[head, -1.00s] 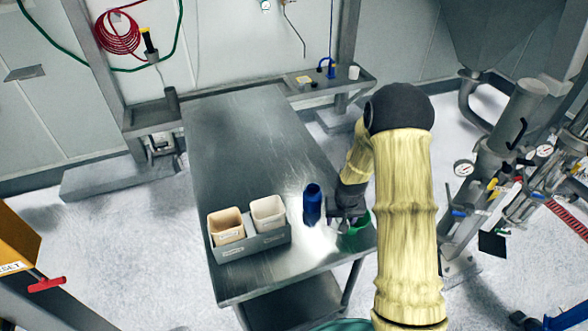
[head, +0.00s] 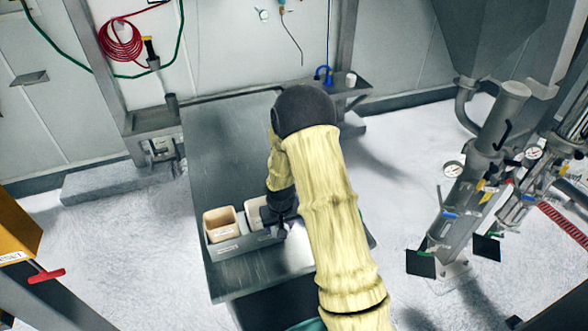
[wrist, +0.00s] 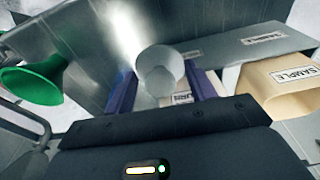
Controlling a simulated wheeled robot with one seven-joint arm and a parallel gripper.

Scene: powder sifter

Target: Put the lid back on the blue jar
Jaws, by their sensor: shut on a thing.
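My gripper (head: 279,222) is at the right end of the grey bin holder, close above it. In the wrist view, its two purple-blue fingers (wrist: 165,92) are shut on a pale, round, partly see-through thing (wrist: 160,66). I cannot tell for sure whether this is the lid. In the head view the held thing is too small to make out. The blue jar does not show in either view now; my arm covers the spot in the head view where it stood.
A grey holder (head: 250,247) carries a cream bin (head: 222,224) and a paler bin (head: 254,210), partly behind my gripper. A green funnel (wrist: 32,84) shows at left in the wrist view. The metal table (head: 225,150) is bare toward the back.

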